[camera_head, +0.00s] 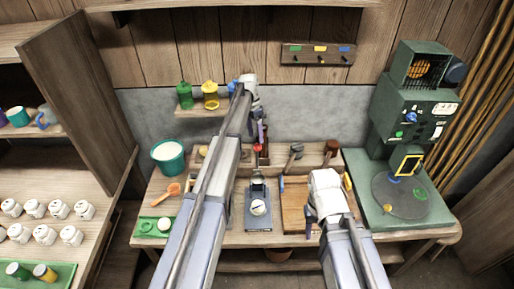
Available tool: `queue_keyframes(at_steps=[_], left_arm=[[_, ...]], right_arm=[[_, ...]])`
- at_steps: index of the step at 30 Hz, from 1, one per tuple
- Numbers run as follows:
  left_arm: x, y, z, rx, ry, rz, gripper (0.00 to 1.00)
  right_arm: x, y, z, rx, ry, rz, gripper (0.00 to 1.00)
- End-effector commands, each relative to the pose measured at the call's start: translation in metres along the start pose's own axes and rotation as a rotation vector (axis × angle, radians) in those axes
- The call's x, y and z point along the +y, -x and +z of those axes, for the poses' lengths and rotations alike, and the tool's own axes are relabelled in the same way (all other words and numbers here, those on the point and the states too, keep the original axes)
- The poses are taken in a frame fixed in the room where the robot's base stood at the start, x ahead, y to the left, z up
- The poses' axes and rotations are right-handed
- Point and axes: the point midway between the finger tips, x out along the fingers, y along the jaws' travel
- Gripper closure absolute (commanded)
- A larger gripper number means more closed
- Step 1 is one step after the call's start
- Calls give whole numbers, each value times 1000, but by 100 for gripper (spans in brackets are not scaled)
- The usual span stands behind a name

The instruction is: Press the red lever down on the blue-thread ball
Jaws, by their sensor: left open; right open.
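A press with a dark blue-grey base (258,223) stands mid-table, and its lever has a red knob (257,148) standing up at the back. A small white ball (258,207) sits on the base under the press; I cannot make out any blue thread on it. My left gripper (250,88) is open, raised near the wall shelf, beside a blue bottle (232,86) and well above the red knob. The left arm crosses the table left of the press. My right gripper (318,205) is open over the wooden board, right of the press and apart from it.
A teal bowl of white material (168,158), an orange spoon (173,190) and a green tray (153,228) lie on the left. A green machine (410,115) stands on the right. Green (185,94) and yellow (210,94) bottles stand on the wall shelf. Wooden-handled tools stand behind the board.

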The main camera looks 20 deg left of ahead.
Motion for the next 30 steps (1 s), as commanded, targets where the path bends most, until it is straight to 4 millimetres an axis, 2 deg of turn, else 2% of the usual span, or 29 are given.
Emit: queue_keyframes(at_steps=[1,9,14,22,30], left_arm=[[-1,-13,0,0,0,0,24],[-1,-46,0,0,0,0,24],[0,-53,0,0,0,0,24],[0,-52,0,0,0,0,24],[0,-52,0,0,0,0,54]], right_arm=[[-1,-13,-1,0,0,0,50],[-4,-45,-3,0,7,2,50],[-5,-52,-3,0,10,2,50],[-4,-51,-3,0,10,2,50],[-4,-51,-3,0,10,2,50]])
